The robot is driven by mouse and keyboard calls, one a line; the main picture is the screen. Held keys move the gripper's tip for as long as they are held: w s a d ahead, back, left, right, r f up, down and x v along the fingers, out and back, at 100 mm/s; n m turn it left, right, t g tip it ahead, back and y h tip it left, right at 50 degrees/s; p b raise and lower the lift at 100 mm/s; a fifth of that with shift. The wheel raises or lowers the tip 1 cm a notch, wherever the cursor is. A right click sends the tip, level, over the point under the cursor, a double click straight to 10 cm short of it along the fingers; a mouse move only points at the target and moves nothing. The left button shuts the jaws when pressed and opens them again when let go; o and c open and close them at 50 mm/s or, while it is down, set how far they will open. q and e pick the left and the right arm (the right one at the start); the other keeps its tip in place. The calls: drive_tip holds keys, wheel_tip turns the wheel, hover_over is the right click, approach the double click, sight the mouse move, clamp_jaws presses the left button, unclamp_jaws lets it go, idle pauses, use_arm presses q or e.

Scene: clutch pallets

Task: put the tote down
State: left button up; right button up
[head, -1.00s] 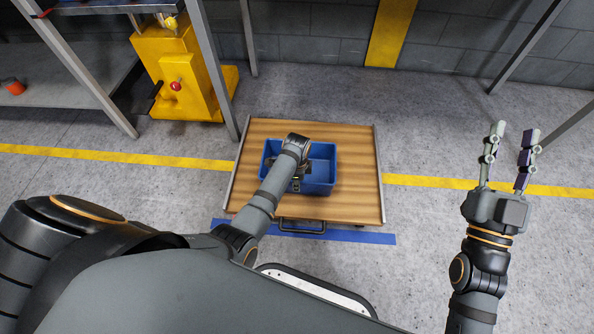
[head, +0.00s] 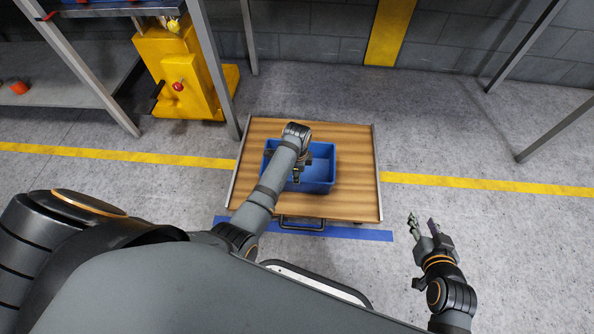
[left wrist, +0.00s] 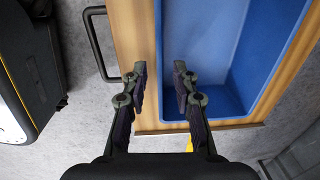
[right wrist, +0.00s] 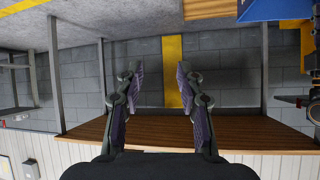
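The blue tote (head: 318,187) rests level on the wooden top of a low cart (head: 355,180). It looks empty where its inside shows; my left arm hides its left part. My left gripper (left wrist: 160,72) is at the tote's near side. In the left wrist view its fingers are apart, with the rim of the tote's wall (left wrist: 240,60) between them and a gap showing. Whether either finger touches the wall cannot be told. My right gripper (head: 423,221) is open and empty, to the right of the cart and apart from it.
The cart has a dark handle (head: 301,226) on its near edge, and a blue floor stripe (head: 365,236) runs there. A yellow machine (head: 180,75) and a grey rack post (head: 215,70) stand at the back left.

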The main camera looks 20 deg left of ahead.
use_arm(q)
drive_tip(key=s+a+r+n+t, duration=0.1)
drive_tip(key=s+a+n+t, duration=0.2)
drive_tip(key=s+n+t, duration=0.35)
drive_tip(key=s+r+n+t+h, duration=0.1)
drive_tip(key=s+r+n+t, duration=0.1)
drive_tip(key=s+r+n, duration=0.3)
wheel_tip(320, 180, up, 5)
drive_tip(key=n, duration=0.3)
drive_tip(key=shift+s+f+h, duration=0.15)
drive_tip(key=shift+s+h, duration=0.05)
drive_tip(key=shift+h, duration=0.1)
use_arm(e)
drive_tip(key=s+f+g, duration=0.1)
drive_tip(key=s+f, duration=0.1)
drive_tip(key=shift+s+a+f+g, duration=0.1)
drive_tip(key=shift+s+f+g, duration=0.2)
drive_tip(key=shift+f+g, duration=0.1)
use_arm(q)
drive_tip(key=shift+d+t, duration=0.1)
drive_tip(key=shift+t, duration=0.15)
